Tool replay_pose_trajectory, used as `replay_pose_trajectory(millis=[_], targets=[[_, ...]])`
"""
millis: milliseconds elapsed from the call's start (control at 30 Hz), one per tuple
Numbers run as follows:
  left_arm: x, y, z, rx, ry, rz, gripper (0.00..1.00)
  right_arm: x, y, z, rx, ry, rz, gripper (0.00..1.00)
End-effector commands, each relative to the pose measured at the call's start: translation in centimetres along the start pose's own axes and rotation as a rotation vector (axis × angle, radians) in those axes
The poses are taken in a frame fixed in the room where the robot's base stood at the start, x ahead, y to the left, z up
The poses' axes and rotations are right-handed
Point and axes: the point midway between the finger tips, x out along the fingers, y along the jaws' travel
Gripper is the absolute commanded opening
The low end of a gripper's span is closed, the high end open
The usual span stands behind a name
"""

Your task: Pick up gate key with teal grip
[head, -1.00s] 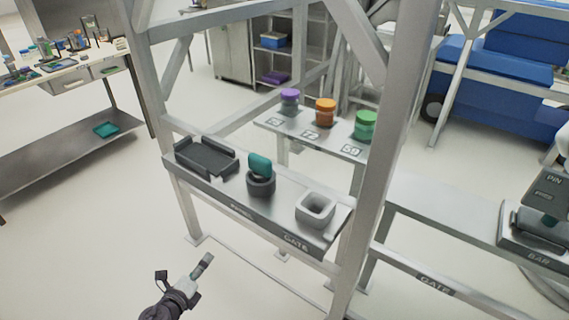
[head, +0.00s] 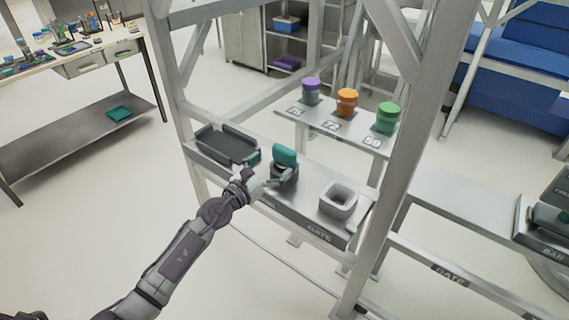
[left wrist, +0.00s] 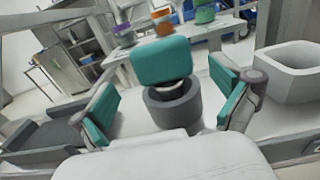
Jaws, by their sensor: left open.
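The gate key with the teal grip (head: 284,154) stands upright in a dark round holder (head: 284,175) on the metal shelf. It also shows in the left wrist view (left wrist: 162,61), with the round holder (left wrist: 173,103) below its grip. My left gripper (head: 268,185) is in front of the key at the shelf's front edge. In the left wrist view, my left gripper's teal-padded fingers (left wrist: 168,108) are open and spread to either side of the key, apart from it. My right gripper is not in view.
A dark tray (head: 228,146) lies left of the key and a light square socket (head: 338,201) right of it. Purple (head: 311,91), orange (head: 346,101) and green (head: 388,117) capped jars stand on a shelf behind. A thick frame post (head: 403,140) rises at the right.

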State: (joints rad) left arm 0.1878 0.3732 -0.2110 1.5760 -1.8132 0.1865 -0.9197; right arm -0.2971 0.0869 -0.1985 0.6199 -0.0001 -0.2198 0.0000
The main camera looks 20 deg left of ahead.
Motion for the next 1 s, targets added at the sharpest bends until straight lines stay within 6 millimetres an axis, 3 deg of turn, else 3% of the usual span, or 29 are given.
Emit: replay_pose_trajectory(millis=[367,667,1000], targets=[[4.8,-0.1,-0.3,-0.002,-0.002,0.000,1.00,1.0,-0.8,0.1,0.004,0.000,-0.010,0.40],[5.3,-0.2,-0.2,-0.002,0.000,0.000,1.00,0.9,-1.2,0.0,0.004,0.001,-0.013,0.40],[5.2,-0.1,-0.3,-0.002,0.000,0.000,0.43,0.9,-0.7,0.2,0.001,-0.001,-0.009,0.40]])
